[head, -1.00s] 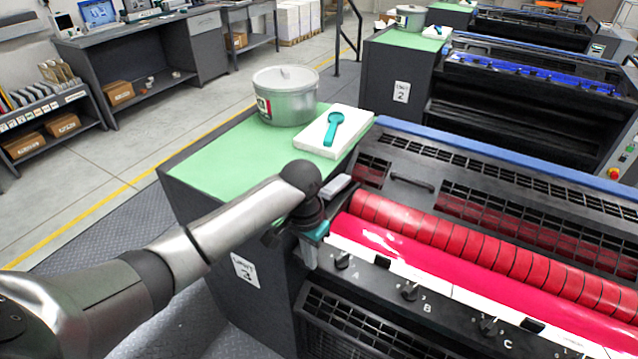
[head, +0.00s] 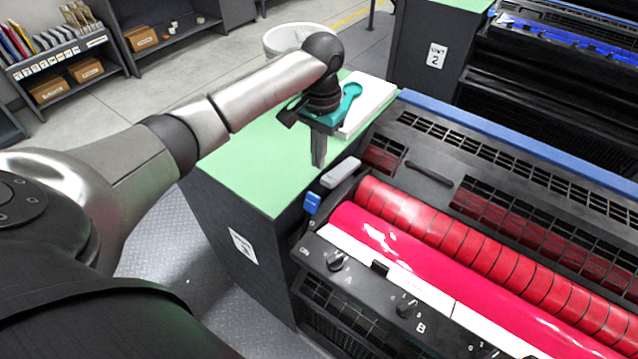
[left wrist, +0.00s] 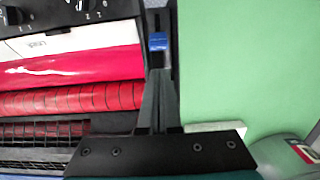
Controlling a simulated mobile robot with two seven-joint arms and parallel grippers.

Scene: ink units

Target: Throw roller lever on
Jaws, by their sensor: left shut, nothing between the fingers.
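A small lever with a blue handle (head: 312,203) stands at the near left corner of the press, by a small "ON" marking. It also shows in the left wrist view as a blue block (left wrist: 158,41) just beyond the fingertips. My left gripper (head: 318,162) points down above the green top, behind and above the lever. Its fingers are shut and empty, apart from the lever as far as I can tell. In the left wrist view the shut fingers (left wrist: 158,78) point toward the blue handle. The lever's base is hard to make out. My right gripper is out of view.
Red rollers (head: 440,233) and a magenta roller (head: 400,245) lie right of the lever. Black knobs (head: 336,261) line the front panel. A grey block (head: 341,173) sits behind the lever.

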